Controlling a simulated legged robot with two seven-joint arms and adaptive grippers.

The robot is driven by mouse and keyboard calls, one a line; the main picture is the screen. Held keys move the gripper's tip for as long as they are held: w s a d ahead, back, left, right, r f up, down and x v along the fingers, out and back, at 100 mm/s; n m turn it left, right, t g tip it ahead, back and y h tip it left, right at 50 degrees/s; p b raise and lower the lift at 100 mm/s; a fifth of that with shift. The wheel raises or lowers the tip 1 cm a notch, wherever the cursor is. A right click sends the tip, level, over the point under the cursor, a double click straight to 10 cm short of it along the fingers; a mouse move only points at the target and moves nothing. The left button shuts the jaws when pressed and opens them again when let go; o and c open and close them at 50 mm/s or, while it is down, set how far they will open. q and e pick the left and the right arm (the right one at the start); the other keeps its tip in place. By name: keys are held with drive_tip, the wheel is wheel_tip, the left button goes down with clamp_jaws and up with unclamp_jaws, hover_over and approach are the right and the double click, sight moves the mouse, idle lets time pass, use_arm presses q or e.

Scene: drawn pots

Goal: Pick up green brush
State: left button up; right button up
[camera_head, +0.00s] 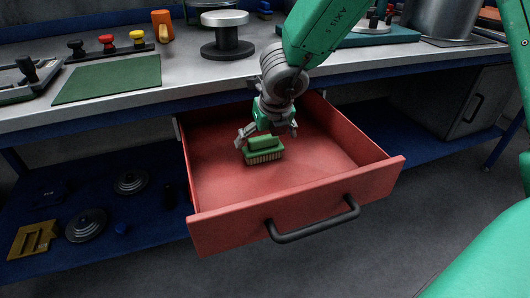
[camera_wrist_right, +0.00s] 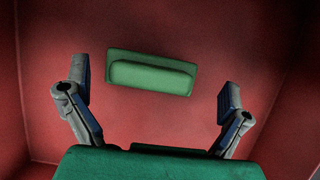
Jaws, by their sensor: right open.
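The green brush (camera_head: 264,155) lies on the floor of the open red drawer (camera_head: 320,170), bristles down. In the right wrist view the brush (camera_wrist_right: 151,73) shows from above, a green block with a raised grip, slightly tilted in the picture. My right gripper (camera_head: 267,138) reaches down into the drawer just above and behind the brush. In the right wrist view my right gripper (camera_wrist_right: 155,103) has its fingers spread wide, with nothing between them; the brush lies beyond the fingertips. My left gripper is not in view.
The drawer has a dark handle (camera_head: 313,221) at its front, and its walls surround the gripper. The workbench (camera_head: 190,75) above holds a green mat (camera_head: 110,78), an orange mug (camera_head: 162,25) and a round stand (camera_head: 227,38). A blue lower shelf (camera_head: 150,225) holds several discs.

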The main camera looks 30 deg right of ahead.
drive_tip(key=b+x, duration=0.1)
drive_tip(key=x, duration=0.2)
drive_tip(key=shift+a, duration=0.15)
drive_tip(key=shift+w+a+f, duration=0.1)
drive_tip(key=shift+w+a, duration=0.05)
drive_tip(key=shift+a, duration=0.4)
drive_tip(key=shift+r, duration=0.25)
drive_tip(key=c, duration=0.6)
drive_tip(key=shift+d, duration=0.15)
drive_tip(key=c, duration=0.4)
drive_tip(key=shift+d+f, duration=0.2)
drive_tip(key=shift+d, duration=0.1)
drive_tip(key=shift+c, duration=0.2)
drive_tip(key=shift+a+r+p, duration=0.15)
drive_tip(key=shift+r+p, duration=0.25)
drive_tip(key=shift+r, duration=0.25)
wheel_tip(320, 180, up, 13)
drive_tip(key=p, duration=0.7)
use_arm(q)
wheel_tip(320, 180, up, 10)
drive_tip(key=p, duration=0.4)
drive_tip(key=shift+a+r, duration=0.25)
use_arm(e)
wheel_tip(320, 180, up, 14)
hover_over(263, 146)
drive_tip(key=w+d, duration=0.1)
drive_tip(key=w, duration=0.1)
drive_tip(key=shift+f, duration=0.1)
drive_tip(key=shift+o, duration=0.8)
